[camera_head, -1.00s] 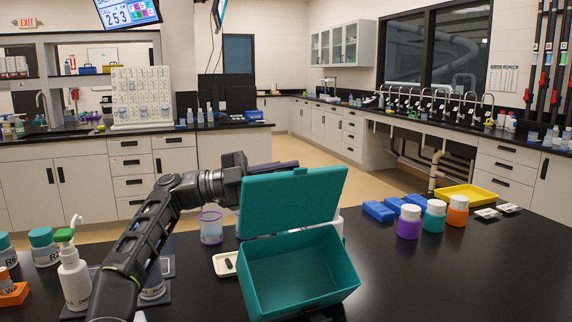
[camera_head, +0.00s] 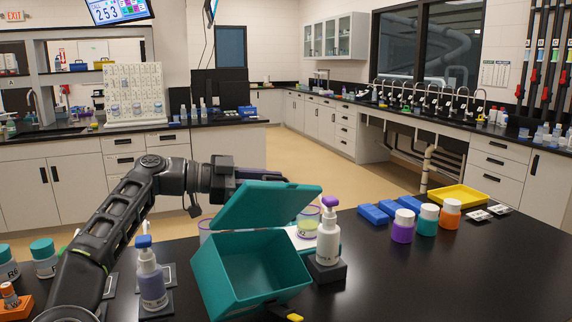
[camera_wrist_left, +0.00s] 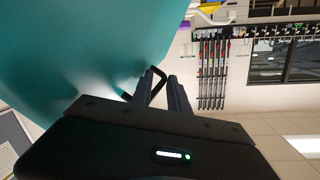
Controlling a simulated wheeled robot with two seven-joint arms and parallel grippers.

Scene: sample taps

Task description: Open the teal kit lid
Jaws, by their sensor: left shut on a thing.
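The teal kit box (camera_head: 228,276) stands on the black bench in the head view, and its inside shows. The teal kit lid (camera_head: 265,204) is raised and tilted over the back of the box. My left gripper (camera_head: 262,174) is behind the lid's upper edge, and its fingertips are partly hidden there. In the left wrist view the fingers (camera_wrist_left: 163,88) are shut at the edge of the teal lid (camera_wrist_left: 95,45). The exact grip spot is hard to see. My right gripper does not show.
A purple-topped pump bottle (camera_head: 328,235) stands close right of the box. A blue-topped pump bottle (camera_head: 151,277) stands left, near my arm. Purple, teal and orange jars (camera_head: 427,219), blue blocks (camera_head: 373,214) and a yellow tray (camera_head: 460,196) are farther right. The right front bench is clear.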

